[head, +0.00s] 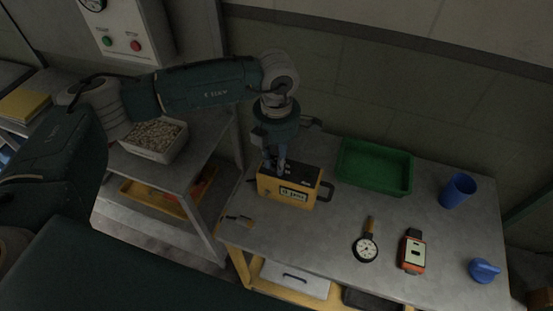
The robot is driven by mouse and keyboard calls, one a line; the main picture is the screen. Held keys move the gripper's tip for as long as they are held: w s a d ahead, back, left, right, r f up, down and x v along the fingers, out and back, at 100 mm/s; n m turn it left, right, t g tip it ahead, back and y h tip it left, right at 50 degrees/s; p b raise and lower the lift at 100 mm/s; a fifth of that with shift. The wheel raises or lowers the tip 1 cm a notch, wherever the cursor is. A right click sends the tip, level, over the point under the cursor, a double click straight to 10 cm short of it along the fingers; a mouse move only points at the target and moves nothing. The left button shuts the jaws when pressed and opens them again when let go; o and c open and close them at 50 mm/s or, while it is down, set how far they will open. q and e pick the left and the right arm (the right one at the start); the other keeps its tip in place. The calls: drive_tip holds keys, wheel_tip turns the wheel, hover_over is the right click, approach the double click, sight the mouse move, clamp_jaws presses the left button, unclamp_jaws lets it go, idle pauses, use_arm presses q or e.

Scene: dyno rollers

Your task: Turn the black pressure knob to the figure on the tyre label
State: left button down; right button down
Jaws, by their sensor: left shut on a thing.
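A yellow box-shaped unit (270,189) with a dark top and a small lit display (293,195) stands at the left part of the grey bench. The figures on the display are too small to read. My left gripper (281,168) points down onto the top of this unit and is shut on the black pressure knob there. The fingers hide most of the knob, so its setting cannot be read. I cannot make out a tyre label. My right gripper is not in view.
On the bench (330,232) are an empty green tray (374,168), a blue cup (458,190), a round dial gauge (366,247), an orange handheld meter (412,252) and a blue knobbed object (484,270). A bin of pellets (154,139) stands on the left bench.

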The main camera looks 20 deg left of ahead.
use_arm(q)
drive_tip(key=shift+b, duration=0.3)
drive_tip(key=m+b, duration=0.2)
drive_tip(key=b, duration=0.1)
drive_tip(key=m+b, duration=0.2)
drive_tip(key=b, duration=0.2)
drive_tip(key=shift+w+f+m, duration=0.1)
drive_tip(key=shift+f+m, duration=0.1)
drive_tip(key=shift+m, duration=0.1)
drive_tip(key=shift+r+m+b, duration=0.3)
drive_tip(key=shift+m+b, duration=1)
drive_tip(key=shift+b, duration=0.2)
drive_tip(key=c, duration=1.5)
unclamp_jaws()
drive_tip(key=shift+r, duration=0.1)
